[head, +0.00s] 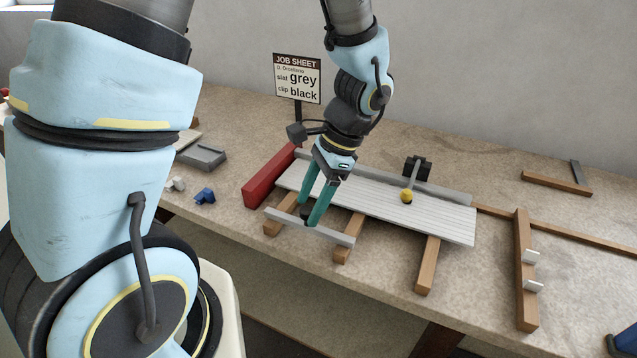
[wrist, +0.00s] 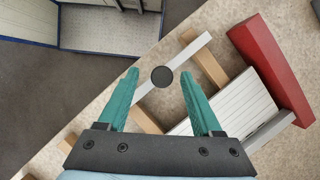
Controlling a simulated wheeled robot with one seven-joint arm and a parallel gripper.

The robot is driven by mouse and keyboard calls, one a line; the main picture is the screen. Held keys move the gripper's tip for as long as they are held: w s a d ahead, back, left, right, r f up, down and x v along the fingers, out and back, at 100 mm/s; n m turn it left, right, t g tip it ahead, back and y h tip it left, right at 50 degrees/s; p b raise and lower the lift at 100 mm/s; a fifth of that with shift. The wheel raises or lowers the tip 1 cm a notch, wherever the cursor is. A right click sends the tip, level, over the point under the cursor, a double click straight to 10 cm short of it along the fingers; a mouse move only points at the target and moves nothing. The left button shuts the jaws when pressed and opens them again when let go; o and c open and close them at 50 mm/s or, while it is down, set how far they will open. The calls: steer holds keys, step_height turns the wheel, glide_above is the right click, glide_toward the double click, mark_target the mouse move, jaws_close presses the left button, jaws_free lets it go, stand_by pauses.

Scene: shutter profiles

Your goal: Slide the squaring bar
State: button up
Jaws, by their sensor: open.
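The squaring bar, a light grey bar (head: 335,237), lies along the front of the slatted panel across wooden bearers. It also shows in the wrist view (wrist: 194,50), with a round dark knob (wrist: 162,77) on it. My gripper (head: 311,217) has teal fingers pointing down at the bar's left-hand part. In the wrist view my gripper (wrist: 160,74) is open, with the knob between its fingertips and a gap on both sides. I cannot tell how far above the bar the tips are. The grey slatted panel (head: 400,207) lies behind the bar, apart from it.
A red block (head: 270,178) stands at the panel's left end. A yellow-knobbed lever (head: 407,195) is on the rear rail. Blue (head: 205,195) and white (head: 177,184) clips lie left. The job sheet (head: 297,78) reads slat grey, clip black.

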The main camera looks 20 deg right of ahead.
steer(key=b+v, duration=0.1)
steer(key=v, duration=0.8)
steer(key=shift+r+b, duration=0.35)
steer(key=shift+d, duration=0.1)
steer(key=w+a+f+n+t+h, duration=0.1)
steer(key=w+a+n, duration=0.3)
steer(key=a+n, duration=0.4)
steer(key=w+a+f+n+h, duration=0.1)
steer(key=w+a+n+h, duration=0.2)
steer(key=a+n, duration=0.5)
steer(key=w+a, duration=0.1)
steer(key=a, duration=0.6)
steer(key=shift+a+f+n+t+h, duration=0.2)
steer(key=shift+f+n+t+h, duration=0.1)
steer(key=shift+f+t+h, duration=0.1)
